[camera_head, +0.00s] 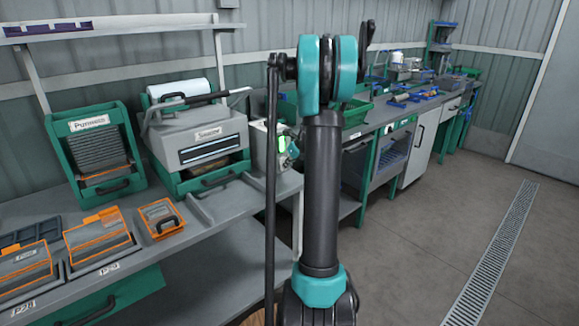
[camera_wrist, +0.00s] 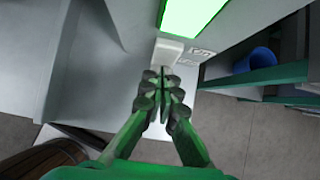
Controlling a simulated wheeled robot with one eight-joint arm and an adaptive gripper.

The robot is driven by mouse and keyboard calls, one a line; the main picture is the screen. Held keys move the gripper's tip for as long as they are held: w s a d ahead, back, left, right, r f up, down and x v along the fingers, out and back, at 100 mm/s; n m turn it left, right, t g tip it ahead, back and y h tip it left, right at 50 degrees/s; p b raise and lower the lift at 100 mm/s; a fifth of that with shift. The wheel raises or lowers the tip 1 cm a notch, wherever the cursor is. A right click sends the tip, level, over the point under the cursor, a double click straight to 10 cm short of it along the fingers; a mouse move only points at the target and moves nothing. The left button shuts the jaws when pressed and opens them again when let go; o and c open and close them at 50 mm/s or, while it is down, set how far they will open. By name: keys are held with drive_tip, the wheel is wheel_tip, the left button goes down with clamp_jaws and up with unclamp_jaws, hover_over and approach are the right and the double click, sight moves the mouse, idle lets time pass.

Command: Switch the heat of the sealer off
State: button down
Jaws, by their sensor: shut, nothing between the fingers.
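The sealer (camera_head: 198,132) is a grey machine with a lever on top, standing on the bench left of my arm. A pale control box (camera_head: 258,146) at its right side carries a lit green patch (camera_head: 282,143). In the wrist view the lit green panel (camera_wrist: 194,14) is at the top, with a pale switch-like block (camera_wrist: 167,52) below it and small labels (camera_wrist: 201,53) beside it. My gripper (camera_wrist: 163,80) is shut and empty, its fingertips at the block's lower end. I cannot tell whether they touch. In the head view my arm hides most of the gripper.
A green rack of trays (camera_head: 95,148) stands left of the sealer. Orange-edged bins (camera_head: 97,240) line the bench front. In the wrist view a blue container (camera_wrist: 256,62) sits on a shelf at right. The floor (camera_head: 425,225) to the right is clear.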

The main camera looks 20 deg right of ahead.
drive_tip(key=shift+w+f+t, duration=0.25)
drive_tip(key=shift+f+t, duration=0.05)
drive_tip(key=shift+t, duration=0.4)
drive_tip(key=shift+a, duration=0.1)
drive_tip(key=shift+w+r, duration=0.1)
drive_tip(key=shift+r, duration=0.05)
drive_tip(key=shift+r+y, duration=0.3)
drive_tip(key=shift+r, duration=0.5)
